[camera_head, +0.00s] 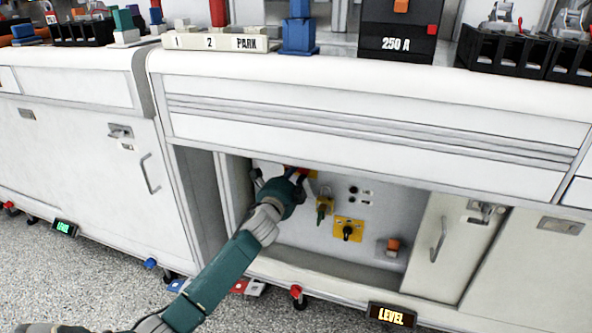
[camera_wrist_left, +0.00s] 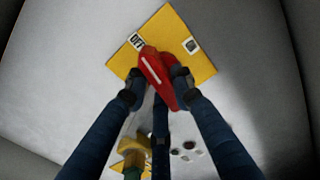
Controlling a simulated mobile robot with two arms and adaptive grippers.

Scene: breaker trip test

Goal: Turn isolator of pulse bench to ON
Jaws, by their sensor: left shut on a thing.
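The isolator is a red rotary handle (camera_wrist_left: 158,75) on a yellow plate (camera_wrist_left: 180,32) in the left wrist view. The plate carries an OFF label (camera_wrist_left: 136,41) and a second small label (camera_wrist_left: 191,46) that I cannot read. The handle's white line slants, its upper end towards the OFF label. My left gripper (camera_wrist_left: 155,88) is shut on the red handle, with fingers at both sides of it. In the head view the left gripper (camera_head: 297,178) reaches into the open bay and hides most of the isolator. My right gripper is not in view.
On the same panel are a yellow-plated black knob (camera_head: 348,230), a green-handled yellow device (camera_head: 323,206), small round sockets (camera_head: 360,194) and an orange-topped box (camera_head: 392,246). The bay's side walls and the bench top overhang (camera_head: 370,125) enclose my arm. A LEVEL sign (camera_head: 391,315) sits below.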

